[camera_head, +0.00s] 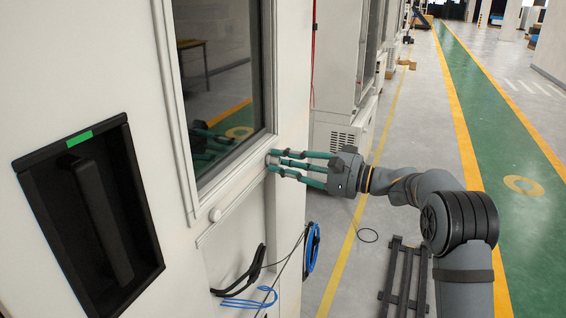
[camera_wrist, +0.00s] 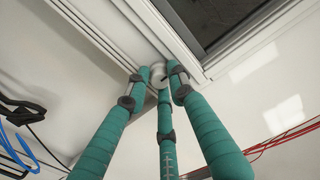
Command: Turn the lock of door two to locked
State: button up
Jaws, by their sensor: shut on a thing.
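My gripper (camera_head: 273,161) has several long green-wrapped fingers, and they point left at a white door (camera_head: 226,195) at the lower right corner of its window. The fingertips are closed around a small round silver lock knob (camera_head: 271,157). In the wrist view the lock knob (camera_wrist: 157,73) sits between the fingertips of my gripper (camera_wrist: 160,77), beside the window frame. The fingers partly hide the knob, and I cannot read which way it is turned. No door number is readable.
A black recessed handle (camera_head: 100,215) with a green strip (camera_head: 79,139) is at the left. Blue and black cables (camera_head: 311,247) hang below my gripper. A dark slatted frame (camera_head: 403,278) lies on the floor. The green walkway (camera_head: 500,150) is clear.

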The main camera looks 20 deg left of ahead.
grip_shut()
jog(key=shift+m, duration=0.3)
jog(key=m, duration=0.3)
jog(key=shift+m+b, duration=0.3)
jog(key=m+p, duration=0.1)
jog(key=m, duration=0.3)
jog(key=shift+m, duration=0.3)
jog(key=m+p, duration=0.2)
jog(key=m, duration=0.2)
jog(key=shift+r+m, duration=0.1)
jog(key=shift+m, duration=0.2)
jog(key=shift+m+p, duration=1.75)
jog(key=shift+m, duration=0.45)
jog(key=o, duration=0.8)
grip_release()
